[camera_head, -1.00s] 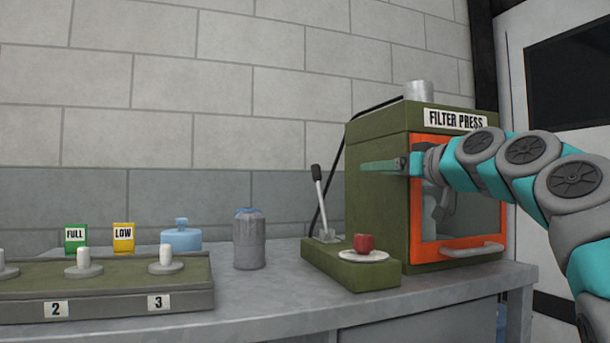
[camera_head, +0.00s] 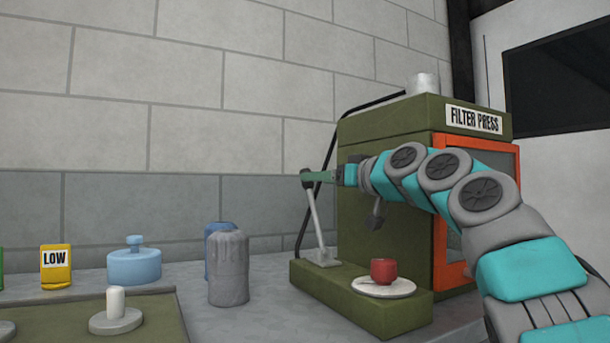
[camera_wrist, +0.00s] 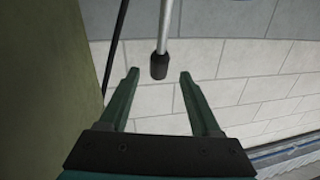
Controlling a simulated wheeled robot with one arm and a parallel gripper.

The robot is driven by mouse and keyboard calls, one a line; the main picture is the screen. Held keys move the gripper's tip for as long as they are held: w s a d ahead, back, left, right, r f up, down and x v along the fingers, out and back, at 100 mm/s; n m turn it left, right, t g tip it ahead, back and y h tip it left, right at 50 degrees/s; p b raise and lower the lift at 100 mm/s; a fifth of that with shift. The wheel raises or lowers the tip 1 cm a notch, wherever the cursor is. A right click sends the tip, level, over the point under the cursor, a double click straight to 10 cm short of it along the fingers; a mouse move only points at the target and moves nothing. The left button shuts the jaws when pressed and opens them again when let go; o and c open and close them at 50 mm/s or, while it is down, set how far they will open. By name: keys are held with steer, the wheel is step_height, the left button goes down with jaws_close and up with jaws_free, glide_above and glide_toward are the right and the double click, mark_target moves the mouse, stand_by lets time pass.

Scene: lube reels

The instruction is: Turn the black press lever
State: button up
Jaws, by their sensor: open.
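The press lever (camera_head: 314,222) is a silver rod with a black knob (camera_head: 307,177), rising from the green base beside the filter press (camera_head: 375,200) and leaning a little left. My gripper (camera_head: 318,177) reaches in from the right at knob height. In the wrist view my gripper (camera_wrist: 160,74) is open, and the black knob (camera_wrist: 159,66) shows between its two green fingertips, with a gap on each side. The rod (camera_wrist: 165,25) runs up out of the picture. I cannot tell whether a finger touches the knob.
A red cup (camera_head: 383,271) stands on a white saucer (camera_head: 384,287) on the press base, below my arm. A grey canister (camera_head: 228,268) stands left of the base. A blue jar (camera_head: 134,265) and a yellow LOW box (camera_head: 56,267) are farther left. A dark cable (camera_head: 305,210) runs behind the lever.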

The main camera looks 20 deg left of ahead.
mark_target(307, 190)
steer(key=p+x, duration=0.2)
steer(key=x, duration=0.2)
steer(key=shift+w+r+p, duration=0.1)
steer(key=shift+r+p, duration=0.05)
steer(key=shift+p, duration=0.25)
steer(key=shift+w+a+f, duration=0.2)
steer(key=shift+w+a, duration=0.1)
steer(key=shift+a, duration=0.3)
jaws_close()
stand_by(0.5)
